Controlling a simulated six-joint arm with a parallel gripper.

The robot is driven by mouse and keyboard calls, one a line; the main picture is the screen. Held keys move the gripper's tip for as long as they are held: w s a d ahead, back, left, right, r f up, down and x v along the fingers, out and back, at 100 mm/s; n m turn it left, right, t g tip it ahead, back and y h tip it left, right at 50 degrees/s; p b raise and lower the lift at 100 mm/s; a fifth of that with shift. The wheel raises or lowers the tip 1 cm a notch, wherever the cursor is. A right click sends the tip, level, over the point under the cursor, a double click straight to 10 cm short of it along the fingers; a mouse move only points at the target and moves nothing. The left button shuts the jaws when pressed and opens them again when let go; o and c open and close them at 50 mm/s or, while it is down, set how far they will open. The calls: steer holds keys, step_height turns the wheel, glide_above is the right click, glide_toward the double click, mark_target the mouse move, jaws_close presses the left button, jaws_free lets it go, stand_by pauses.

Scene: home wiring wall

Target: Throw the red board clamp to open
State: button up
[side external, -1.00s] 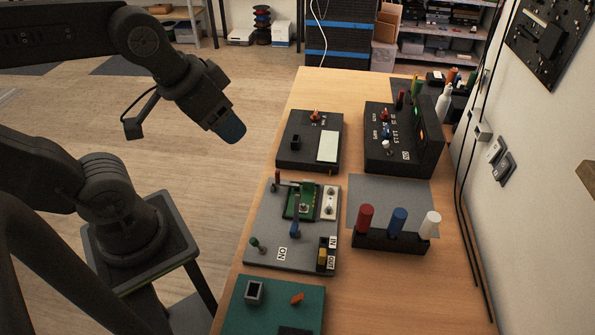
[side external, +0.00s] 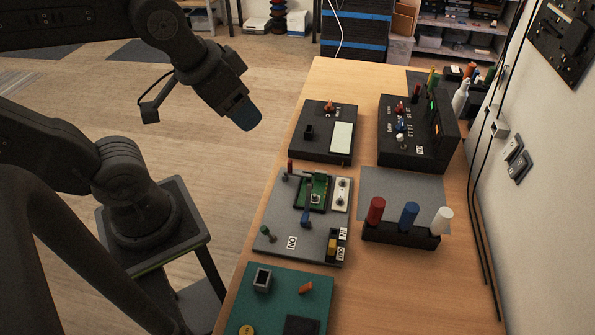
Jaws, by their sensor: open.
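A grey panel (side external: 279,245) lies on the table with a small green circuit board (side external: 316,186) on it. A small upright red handle (side external: 291,166) stands at the panel's back left corner, near the board; I take it for the red board clamp. Its exact position is too small to tell. A blue lever (side external: 306,217) stands in front of the board and a green-topped one (side external: 266,232) at the front left. My gripper (side external: 244,114), with blue at its tip, hangs open and empty left of the table, well away from the panel.
Behind the panel are a black box (side external: 313,151) with a pale pad and a taller black switch box (side external: 403,154). A black holder (side external: 388,234) with red, blue and white cylinders stands to the right. A teal panel (side external: 279,298) lies in front. Cables run down the right wall.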

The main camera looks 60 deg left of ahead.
steer(key=shift+w+a, duration=0.1)
steer(key=shift+w, duration=0.15)
steer(key=shift+c, duration=1.3)
steer(key=w, duration=0.1)
steer(key=w+a+n+g, duration=0.1)
steer(key=w, duration=0.1)
steer(key=w+a+n+g, duration=0.1)
steer(key=w, duration=0.1)
steer(key=shift+f, duration=0.2)
steer(key=shift+c, duration=0.7)
steer(key=n+g+h, duration=0.3)
steer(key=n+g, duration=0.4)
glide_above(290, 160)
steer(key=w+a, duration=0.3)
steer(key=w, duration=0.1)
step_height(290, 160, down, 16)
steer(key=f, duration=0.1)
steer(key=x, duration=1.3)
steer(key=shift+s, duration=0.2)
steer(key=shift+r, duration=0.1)
steer(key=shift+c, duration=0.4)
jaws_close()
